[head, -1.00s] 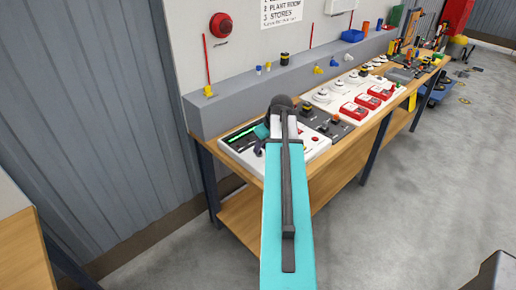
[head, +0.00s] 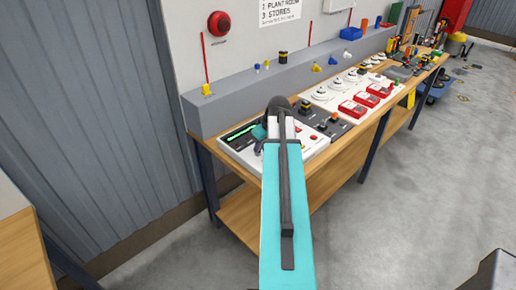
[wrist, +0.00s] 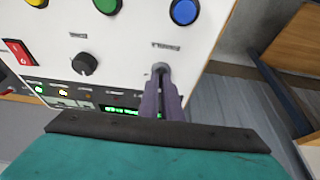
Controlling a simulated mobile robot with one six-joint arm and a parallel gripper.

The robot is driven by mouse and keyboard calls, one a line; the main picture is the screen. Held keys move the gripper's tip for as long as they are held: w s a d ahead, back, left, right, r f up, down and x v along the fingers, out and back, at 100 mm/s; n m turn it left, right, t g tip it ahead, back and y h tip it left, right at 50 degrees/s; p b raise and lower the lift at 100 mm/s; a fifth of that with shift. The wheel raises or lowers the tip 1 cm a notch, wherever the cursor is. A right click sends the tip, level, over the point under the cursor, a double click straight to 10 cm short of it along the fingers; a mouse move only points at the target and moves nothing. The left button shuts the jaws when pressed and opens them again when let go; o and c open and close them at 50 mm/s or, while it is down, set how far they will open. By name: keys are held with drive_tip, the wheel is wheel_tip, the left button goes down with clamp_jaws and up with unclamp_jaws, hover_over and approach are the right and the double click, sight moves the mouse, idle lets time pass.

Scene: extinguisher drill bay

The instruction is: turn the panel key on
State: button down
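The white panel (head: 232,148) sits on the near left end of the bench, and it fills much of the wrist view (wrist: 122,52). It carries a black knob (wrist: 84,63), a red rocker switch (wrist: 18,52), round coloured buttons and lit green displays (wrist: 120,110). The panel key (wrist: 160,67) is at the right of the black knob, a small grey piece mostly covered by my fingers. My gripper (wrist: 161,76) points at the panel with its purplish fingers close together around the key. In the head view my arm hides most of the gripper and the key.
Right of the panel on the bench (head: 335,150) are a dark switch box (head: 322,122), red boxes (head: 366,98) and white round devices (head: 337,87). A grey ledge (head: 225,112) runs along the wall behind.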

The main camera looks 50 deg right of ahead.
drive_tip(key=shift+a+f+m, duration=0.1)
drive_tip(key=shift+a+m, duration=0.1)
drive_tip(key=shift+m, duration=0.2)
drive_tip(key=m+h+b, duration=0.1)
drive_tip(key=m, duration=0.1)
drive_tip(key=m+g+h+b, duration=0.1)
drive_tip(key=m, duration=0.2)
drive_tip(key=shift+w+a, duration=0.15)
drive_tip(key=shift+w+m+g+h+b, duration=0.1)
drive_tip(key=shift+m+g+h+b, duration=0.25)
drive_tip(key=shift+m, duration=1.2)
drive_tip(key=shift+w+m+g+h+b, duration=0.15)
drive_tip(key=shift+m+g+h, duration=0.3)
drive_tip(key=shift+m, duration=1.1)
drive_tip(key=shift+s, duration=0.1)
drive_tip(key=c, duration=2)
unclamp_jaws()
drive_tip(key=shift+r, duration=0.25)
